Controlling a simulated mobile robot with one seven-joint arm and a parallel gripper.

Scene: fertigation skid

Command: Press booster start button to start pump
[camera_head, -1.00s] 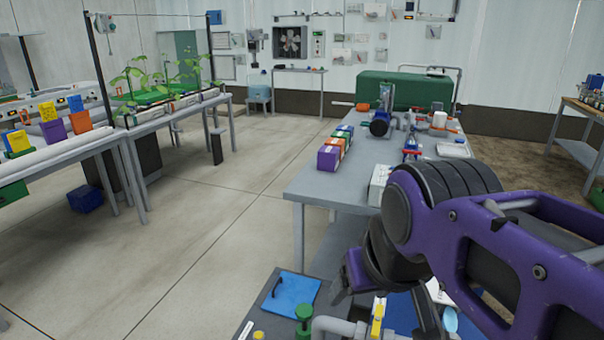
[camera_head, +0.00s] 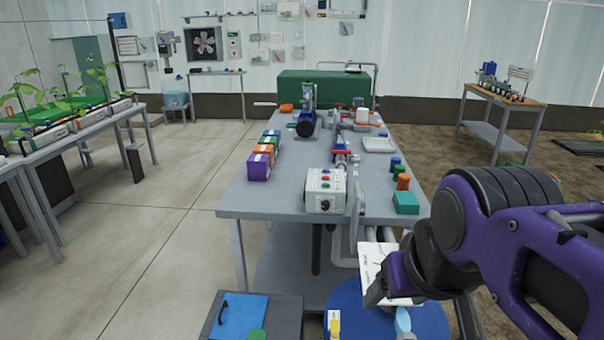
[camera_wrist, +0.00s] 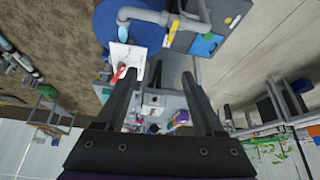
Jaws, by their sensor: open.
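A white control box (camera_head: 325,190) stands near the front edge of the grey bench, with a few small buttons on its top. One button is red (camera_head: 326,181); the other colours are too small to be sure of, and I cannot read any labels. The box also shows small between my fingers in the wrist view (camera_wrist: 153,101). My gripper (camera_wrist: 162,72) is open and empty, its two dark fingers spread apart. In the head view my purple arm reaches in from the right, and its wrist is in front of the bench, right of and nearer than the box, apart from it.
The grey bench (camera_head: 240,203) also carries purple, orange and green boxes (camera_head: 259,166), a blue pump (camera_head: 306,128) and a teal block (camera_head: 406,203). Open floor lies left.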

